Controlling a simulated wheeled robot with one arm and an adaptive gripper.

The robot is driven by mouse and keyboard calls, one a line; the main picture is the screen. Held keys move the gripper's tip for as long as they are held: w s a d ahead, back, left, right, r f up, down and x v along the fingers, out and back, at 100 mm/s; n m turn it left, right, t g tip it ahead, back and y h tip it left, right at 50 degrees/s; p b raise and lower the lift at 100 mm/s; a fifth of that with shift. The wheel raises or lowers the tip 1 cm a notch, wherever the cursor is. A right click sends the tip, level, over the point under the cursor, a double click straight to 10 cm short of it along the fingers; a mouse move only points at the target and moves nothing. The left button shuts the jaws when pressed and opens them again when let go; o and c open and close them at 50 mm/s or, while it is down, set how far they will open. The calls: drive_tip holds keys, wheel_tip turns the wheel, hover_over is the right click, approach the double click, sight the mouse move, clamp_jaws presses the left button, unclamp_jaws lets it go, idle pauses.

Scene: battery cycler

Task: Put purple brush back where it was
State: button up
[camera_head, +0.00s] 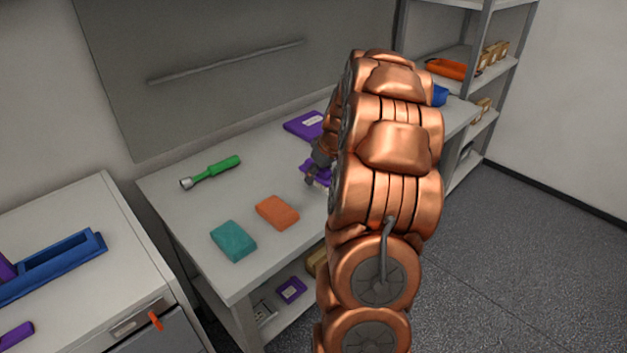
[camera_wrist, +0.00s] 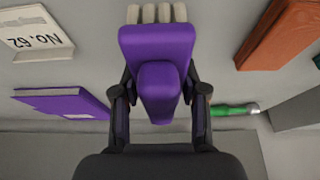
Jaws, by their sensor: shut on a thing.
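The purple brush (camera_wrist: 156,52) has a purple block and handle, with pale bristles at its far end in the wrist view. My gripper (camera_wrist: 158,100) is shut on its handle, one finger on each side. In the head view my gripper (camera_head: 312,172) is over the right part of the white workbench (camera_head: 190,215), with some purple of the brush (camera_head: 318,172) showing below it. My copper arm hides much of that side. I cannot tell whether the brush touches the bench top.
A purple book or box (camera_head: 304,125) lies behind the gripper. An orange block (camera_head: 277,212), a teal block (camera_head: 233,241) and a green-handled tool (camera_head: 211,172) lie to the left. A white "NO. 62" card (camera_wrist: 35,32) shows in the wrist view. A blue tray (camera_head: 60,265) sits on the left cabinet.

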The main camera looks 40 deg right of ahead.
sight(313, 191)
drive_tip(key=shift+w+a, duration=0.2)
drive_tip(key=shift+w, duration=0.15)
drive_tip(key=shift+w+a+f+p, duration=0.15)
drive_tip(key=shift+w+f+p, duration=0.1)
drive_tip(key=shift+p, duration=0.25)
wheel_tip(313, 191, down, 2)
drive_tip(key=shift+s+f+p, duration=0.1)
drive_tip(key=shift+f+p, duration=0.1)
drive_tip(key=shift+p, duration=0.35)
drive_tip(key=shift+f, duration=0.35)
drive_tip(key=shift+f, duration=0.15)
drive_tip(key=o, duration=1.1)
